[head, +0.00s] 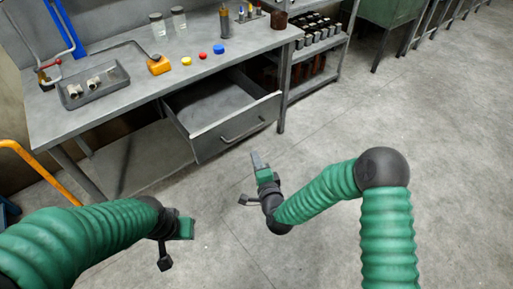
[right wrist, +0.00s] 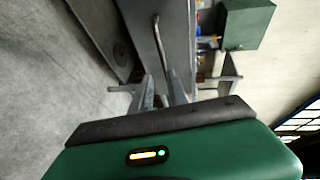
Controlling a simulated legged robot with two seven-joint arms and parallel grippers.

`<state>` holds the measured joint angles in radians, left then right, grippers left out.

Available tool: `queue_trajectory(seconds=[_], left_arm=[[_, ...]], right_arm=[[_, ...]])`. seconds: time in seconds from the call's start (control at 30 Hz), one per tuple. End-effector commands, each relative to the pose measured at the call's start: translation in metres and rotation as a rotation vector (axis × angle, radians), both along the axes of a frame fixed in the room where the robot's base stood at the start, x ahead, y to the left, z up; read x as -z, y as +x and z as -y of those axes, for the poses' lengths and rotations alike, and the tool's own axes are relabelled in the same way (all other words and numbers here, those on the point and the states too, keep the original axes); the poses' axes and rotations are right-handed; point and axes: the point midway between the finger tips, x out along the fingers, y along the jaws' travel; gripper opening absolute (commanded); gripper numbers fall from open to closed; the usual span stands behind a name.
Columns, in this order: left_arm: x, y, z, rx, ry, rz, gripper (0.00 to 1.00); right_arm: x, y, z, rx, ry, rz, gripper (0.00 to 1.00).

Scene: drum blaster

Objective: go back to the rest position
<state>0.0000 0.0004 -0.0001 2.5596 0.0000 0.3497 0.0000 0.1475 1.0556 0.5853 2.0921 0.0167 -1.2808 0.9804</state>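My right gripper (head: 256,162) is over the floor, in front of and to the right of the open drawer, apart from it. In the right wrist view its two grey fingers (right wrist: 162,92) stand apart with nothing between them. My left gripper (head: 186,228) is low on the left, over the floor in front of the bench. Its fingers cannot be made out, so its opening is unclear. No object shows at it.
The workbench (head: 120,98) has an open, empty-looking drawer (head: 232,128) jutting towards me. On the bench are a grey tray (head: 94,88), an orange block (head: 159,65), colored buttons and jars (head: 158,26). A shelf (head: 318,50) stands to the right. The floor (head: 445,130) at right is clear.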

Motion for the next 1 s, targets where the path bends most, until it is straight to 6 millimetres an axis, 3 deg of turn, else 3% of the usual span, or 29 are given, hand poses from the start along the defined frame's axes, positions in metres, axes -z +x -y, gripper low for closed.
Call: queue_trajectory(seconds=[0.17,0.27,0.33,0.5,0.7,0.87,0.9,1.0], left_arm=[[0.000,0.000,0.000,0.000,0.000,0.000,0.36],[0.000,0.000,0.000,0.000,0.000,0.000,0.36],[0.000,0.000,0.000,0.000,0.000,0.000,0.36],[0.000,0.000,0.000,0.000,0.000,0.000,0.36],[0.000,0.000,0.000,0.000,0.000,0.000,0.36],[0.000,0.000,0.000,0.000,0.000,0.000,0.36],[-0.025,-0.001,0.000,0.000,0.000,-0.002,0.36],[-0.060,0.001,0.000,0.000,0.000,0.001,0.36]], right_arm=[[-0.001,-0.001,0.000,-0.013,-0.024,-0.005,0.20],[0.000,-0.009,0.004,-0.098,-0.182,-0.049,0.20],[0.003,-0.023,0.017,-0.204,-0.393,-0.115,0.20],[0.005,-0.093,0.093,-0.466,-0.901,-0.360,0.20],[-0.011,-0.185,0.164,-0.696,-1.152,-0.603,0.20],[-0.027,-0.258,0.194,-0.869,-1.206,-0.740,0.20],[-0.051,-0.260,0.194,-0.882,-1.206,-0.745,0.20],[-0.084,-0.258,0.194,-0.882,-1.204,-0.747,0.20]])
